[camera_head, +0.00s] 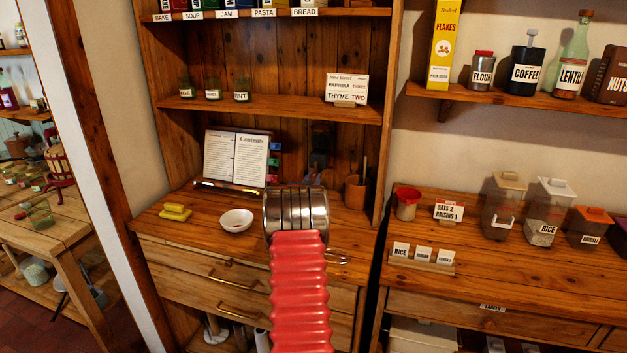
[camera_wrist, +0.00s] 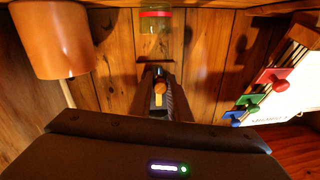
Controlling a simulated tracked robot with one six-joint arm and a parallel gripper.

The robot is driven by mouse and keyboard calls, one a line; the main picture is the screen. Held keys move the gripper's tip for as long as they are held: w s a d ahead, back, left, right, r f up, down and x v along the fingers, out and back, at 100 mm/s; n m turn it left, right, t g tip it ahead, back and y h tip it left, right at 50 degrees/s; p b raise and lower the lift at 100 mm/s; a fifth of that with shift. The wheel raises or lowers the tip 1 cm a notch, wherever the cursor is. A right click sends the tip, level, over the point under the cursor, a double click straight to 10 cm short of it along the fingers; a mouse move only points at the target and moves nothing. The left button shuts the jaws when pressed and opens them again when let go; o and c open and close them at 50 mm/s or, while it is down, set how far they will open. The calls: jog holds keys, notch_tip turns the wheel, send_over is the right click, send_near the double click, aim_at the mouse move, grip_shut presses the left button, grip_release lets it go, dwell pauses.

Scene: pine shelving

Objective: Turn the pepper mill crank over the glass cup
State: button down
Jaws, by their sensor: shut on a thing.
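My gripper (camera_wrist: 160,90) shows in the wrist view as dark fingers shut on a small orange-brown knob (camera_wrist: 159,98), apparently the knob of the pepper mill crank. The mill's body cannot be made out clearly. A clear glass vessel (camera_wrist: 155,24) with a red band stands beyond the fingertips at the top middle of the wrist view; it looks like the glass cup.
A brown pot (camera_wrist: 52,40) is close by, also in the head view (camera_head: 357,191) right of my wrist. An open book on a stand (camera_head: 236,158) with coloured clips is to the left. A white bowl (camera_head: 236,220) and yellow butter-like block (camera_head: 175,212) sit on the counter.

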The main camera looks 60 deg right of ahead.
jog(key=shift+w+d+r+m, duration=0.1)
jog(key=shift+m, duration=0.3)
jog(key=w+r+m, duration=0.1)
jog(key=r+m, duration=0.1)
jog(key=m, duration=0.7)
jog(key=r+m+g, duration=0.1)
jog(key=r+m, duration=0.1)
jog(key=m, duration=0.6)
jog(key=w+r+m+g+h, duration=0.1)
jog(key=r+m, duration=0.2)
jog(key=m, duration=0.6)
jog(key=shift+w+a+m, duration=0.2)
jog(key=shift+w+m, duration=0.1)
jog(key=shift+w, duration=0.05)
jog(key=shift+s+r+m+g, duration=0.15)
jog(key=shift+s+m+g, duration=0.1)
jog(key=shift+m, duration=0.75)
jog(key=shift+s+r+m+g, duration=0.15)
jog(key=shift+s+m, duration=0.1)
jog(key=shift+m, duration=0.75)
jog(key=shift+f, duration=0.1)
